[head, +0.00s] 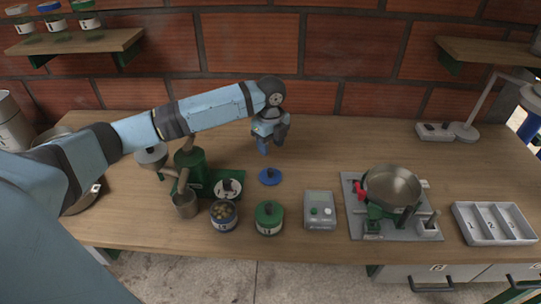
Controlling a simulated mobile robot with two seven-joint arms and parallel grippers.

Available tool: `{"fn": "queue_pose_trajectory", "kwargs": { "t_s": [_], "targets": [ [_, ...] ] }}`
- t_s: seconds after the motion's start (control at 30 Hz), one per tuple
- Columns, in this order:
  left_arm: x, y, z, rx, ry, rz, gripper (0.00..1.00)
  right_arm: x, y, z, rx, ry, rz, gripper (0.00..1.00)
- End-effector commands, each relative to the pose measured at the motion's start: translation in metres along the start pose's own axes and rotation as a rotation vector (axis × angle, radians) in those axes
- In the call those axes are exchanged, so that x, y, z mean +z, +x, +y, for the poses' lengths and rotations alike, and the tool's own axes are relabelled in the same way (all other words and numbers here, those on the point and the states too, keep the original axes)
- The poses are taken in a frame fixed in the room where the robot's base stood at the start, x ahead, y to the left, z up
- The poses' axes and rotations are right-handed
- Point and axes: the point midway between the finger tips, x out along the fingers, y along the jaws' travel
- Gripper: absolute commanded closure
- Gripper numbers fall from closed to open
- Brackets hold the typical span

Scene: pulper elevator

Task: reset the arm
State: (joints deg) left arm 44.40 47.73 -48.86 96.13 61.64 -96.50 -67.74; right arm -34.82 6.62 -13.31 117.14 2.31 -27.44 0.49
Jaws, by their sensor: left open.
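My left arm reaches in from the left across the wooden counter (330,150). My left gripper (264,150) points down above the back middle of the counter. It is open, and I see nothing between its fingers. A blue lid (270,176) lies on the counter just in front of it, apart from the fingers. My right gripper is not in view.
A green pulper (189,158) with a metal cup (185,204) stands under my left arm. An open jar (223,214), a green-lidded jar (269,217), a scale (320,210), a pot (391,187) on a burner and a divided tray (494,223) line the front. The back middle is clear.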

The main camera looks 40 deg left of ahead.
Motion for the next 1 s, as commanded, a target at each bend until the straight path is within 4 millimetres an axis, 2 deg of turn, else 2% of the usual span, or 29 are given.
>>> {"fn": "queue_pose_trajectory", "kwargs": {
  "t_s": [0.1,0.2,0.77,0.87,1.0],
  "targets": [
    [0.0,-0.012,0.0,0.0,0.001,0.0,0.53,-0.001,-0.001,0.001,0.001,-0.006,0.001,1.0],
    [0.0,-0.015,0.0,0.0,0.001,0.0,0.53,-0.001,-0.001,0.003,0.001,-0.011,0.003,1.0],
    [0.0,-0.019,0.0,0.001,0.001,0.0,0.53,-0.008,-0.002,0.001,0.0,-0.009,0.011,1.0],
    [0.0,-0.036,0.0,0.0,0.0,0.0,0.53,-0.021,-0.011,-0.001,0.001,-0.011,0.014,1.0],
    [0.0,-0.079,0.0,0.0,0.0,0.0,0.53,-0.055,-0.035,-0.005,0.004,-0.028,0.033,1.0]
  ]
}}
